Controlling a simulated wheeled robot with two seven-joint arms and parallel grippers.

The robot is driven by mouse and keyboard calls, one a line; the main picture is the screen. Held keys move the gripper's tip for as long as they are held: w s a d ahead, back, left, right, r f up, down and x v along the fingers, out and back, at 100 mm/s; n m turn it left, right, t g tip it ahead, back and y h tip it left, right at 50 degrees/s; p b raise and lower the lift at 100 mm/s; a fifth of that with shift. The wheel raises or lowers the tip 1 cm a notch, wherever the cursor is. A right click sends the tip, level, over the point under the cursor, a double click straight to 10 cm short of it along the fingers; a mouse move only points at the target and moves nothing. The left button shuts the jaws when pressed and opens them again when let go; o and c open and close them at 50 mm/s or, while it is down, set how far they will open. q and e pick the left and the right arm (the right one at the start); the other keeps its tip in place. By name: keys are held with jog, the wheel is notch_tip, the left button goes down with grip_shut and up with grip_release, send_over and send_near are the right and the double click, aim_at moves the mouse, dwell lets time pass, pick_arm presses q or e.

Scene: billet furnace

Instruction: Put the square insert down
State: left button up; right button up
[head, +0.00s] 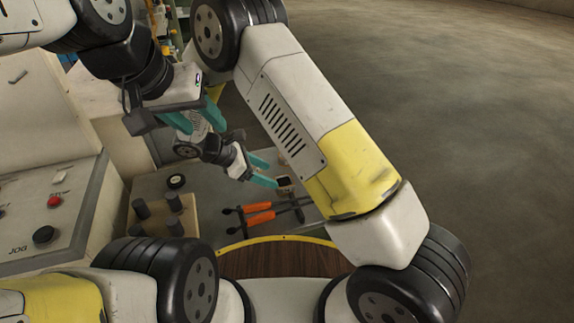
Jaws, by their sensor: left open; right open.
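A small dark square piece with a pale edge (284,183), which looks like the square insert, is on the grey worktop (150,187). My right gripper (271,172) is open, its teal fingers pointing right, with the tips close beside this piece. I cannot tell whether they touch it. My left gripper (200,112) is open, higher and further left, nearer the camera, and its teal fingers point down. It partly hides my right wrist. I see nothing held in it.
Orange-handled tongs (262,214) lie just below the square piece. A beige block with dark pegs (164,213) and a round black piece (176,181) are to the left. A control panel with a red button (55,201) stands at far left. Bare floor lies right.

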aim_at(286, 181)
jog(key=x, duration=0.7)
jog(key=shift+d+f, duration=0.2)
jog(key=shift+d, duration=0.15)
jog(key=shift+w+r, duration=0.1)
grip_shut()
